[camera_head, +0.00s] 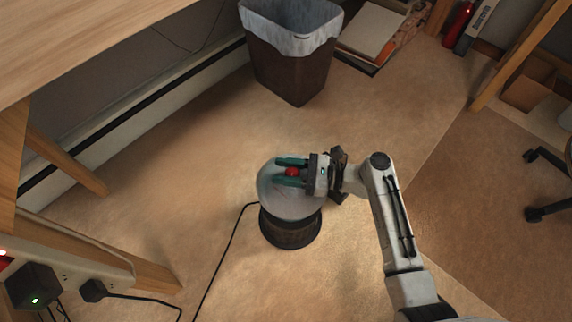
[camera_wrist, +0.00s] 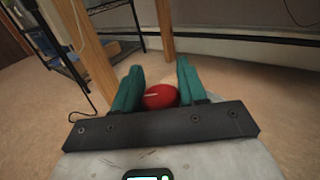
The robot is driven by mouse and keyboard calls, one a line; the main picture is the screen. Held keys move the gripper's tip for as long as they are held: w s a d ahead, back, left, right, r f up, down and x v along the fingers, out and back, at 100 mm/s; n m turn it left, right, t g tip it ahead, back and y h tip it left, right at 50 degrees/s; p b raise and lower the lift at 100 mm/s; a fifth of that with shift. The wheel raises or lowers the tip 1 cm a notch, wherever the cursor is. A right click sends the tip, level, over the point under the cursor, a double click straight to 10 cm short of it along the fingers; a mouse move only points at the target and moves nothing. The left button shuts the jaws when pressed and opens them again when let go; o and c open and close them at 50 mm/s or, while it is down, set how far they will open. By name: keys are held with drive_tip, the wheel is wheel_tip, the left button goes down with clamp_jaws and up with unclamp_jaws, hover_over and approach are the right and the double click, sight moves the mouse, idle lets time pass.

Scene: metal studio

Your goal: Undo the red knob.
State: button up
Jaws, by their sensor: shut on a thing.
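The red knob (camera_head: 292,171) sits at the top of a pale, rounded dome (camera_head: 272,203) that stands on a dark round base (camera_head: 290,230) on the floor. My gripper (camera_head: 290,170) reaches in from the right with its green fingers on either side of the knob. It is shut on the knob. In the wrist view the red knob (camera_wrist: 160,96) shows between the two green fingers (camera_wrist: 157,85).
A black cord (camera_head: 221,255) runs from the base across the floor. A lined waste bin (camera_head: 290,75) stands behind. A wooden desk (camera_head: 80,40) is at the upper left, and a wheeled chair base (camera_head: 540,185) at the right. The floor around the dome is mostly clear.

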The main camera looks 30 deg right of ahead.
drive_tip(key=n+g+y, duration=0.1)
drive_tip(key=n+g, duration=0.1)
drive_tip(key=g, duration=0.1)
drive_tip(key=n+g+y+p, duration=0.1)
drive_tip(key=n+g+y, duration=0.1)
drive_tip(key=g, duration=0.1)
drive_tip(key=shift+s+r+n, duration=0.15)
drive_tip(key=shift+n, duration=0.15)
drive_tip(key=shift+s+a+n+g, duration=0.15)
drive_tip(key=shift+s+n+g, duration=0.2)
drive_tip(key=shift+g, duration=0.45)
drive_tip(key=shift+w+f, duration=0.1)
drive_tip(key=shift+f, duration=0.1)
drive_tip(key=o, duration=1)
drive_tip(key=d, duration=0.2)
drive_tip(key=d+p, duration=0.1)
drive_tip(key=d, duration=0.2)
drive_tip(key=shift+s+d+r, duration=0.15)
drive_tip(key=shift+s+d, duration=0.15)
drive_tip(key=shift+s, duration=0.1)
drive_tip(key=shift+s+d+p, duration=0.25)
drive_tip(key=shift+d+p, duration=0.15)
drive_tip(key=shift+d, duration=0.85)
drive_tip(key=shift+s+d+p, duration=0.25)
drive_tip(key=shift+d+p, duration=0.15)
drive_tip(key=shift+d, duration=0.85)
